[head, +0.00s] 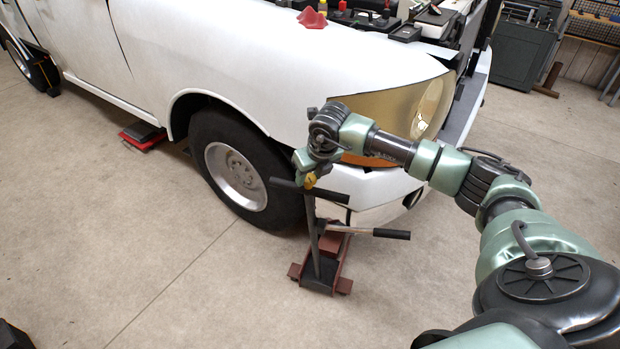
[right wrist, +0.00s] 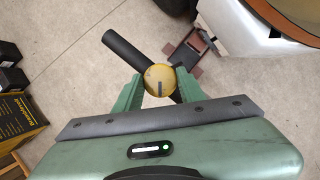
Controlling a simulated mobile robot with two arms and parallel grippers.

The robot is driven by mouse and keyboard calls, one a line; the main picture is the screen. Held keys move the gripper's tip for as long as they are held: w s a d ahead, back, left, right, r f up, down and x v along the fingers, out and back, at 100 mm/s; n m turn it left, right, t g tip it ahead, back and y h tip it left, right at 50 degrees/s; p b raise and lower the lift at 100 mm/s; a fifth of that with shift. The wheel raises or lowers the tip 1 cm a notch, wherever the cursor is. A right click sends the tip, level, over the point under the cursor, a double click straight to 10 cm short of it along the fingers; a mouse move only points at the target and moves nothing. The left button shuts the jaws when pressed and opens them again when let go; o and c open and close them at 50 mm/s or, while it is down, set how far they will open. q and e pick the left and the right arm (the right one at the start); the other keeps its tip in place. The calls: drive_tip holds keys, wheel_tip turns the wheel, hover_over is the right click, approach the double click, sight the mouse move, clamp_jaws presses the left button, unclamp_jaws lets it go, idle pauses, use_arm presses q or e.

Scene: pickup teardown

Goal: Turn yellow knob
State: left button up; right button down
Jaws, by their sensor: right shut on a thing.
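The yellow knob (head: 309,181) sits at the top of the floor jack's upright handle, beside the black crossbar grip (head: 325,194). In the right wrist view the round yellow knob (right wrist: 159,79) lies between my two green fingers, with a dark slot mark on its face. My right gripper (head: 305,168) reaches down from above and is shut on the knob; its fingers also show in the right wrist view (right wrist: 160,85). The red floor jack (head: 322,268) stands on the floor by the car's front corner. My left gripper is not in view.
A white pickup (head: 230,50) stands behind the jack, its front wheel (head: 236,172) close on the left. A second black-gripped lever (head: 391,234) sticks out to the right. The concrete floor in front is clear. Boxes (right wrist: 18,115) show at the left in the right wrist view.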

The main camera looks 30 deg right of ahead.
drive_tip(key=m+b, duration=0.1)
drive_tip(key=m, duration=0.1)
drive_tip(key=m+h+b, duration=0.1)
drive_tip(key=m, duration=0.1)
drive_tip(key=shift+w+a+g+h+b, duration=0.15)
drive_tip(key=shift+g+h+b, duration=0.15)
drive_tip(key=shift+b, duration=0.1)
drive_tip(key=shift+m+g+h+b, duration=0.4)
drive_tip(key=shift+m+b, duration=0.45)
drive_tip(key=shift+m, duration=0.85)
drive_tip(key=shift+r, duration=0.1)
drive_tip(key=c, duration=0.9)
unclamp_jaws()
drive_tip(key=b+v, duration=0.1)
drive_tip(key=v, duration=0.6)
drive_tip(key=shift+a+r+b, duration=0.25)
drive_tip(key=shift+r+b, duration=0.05)
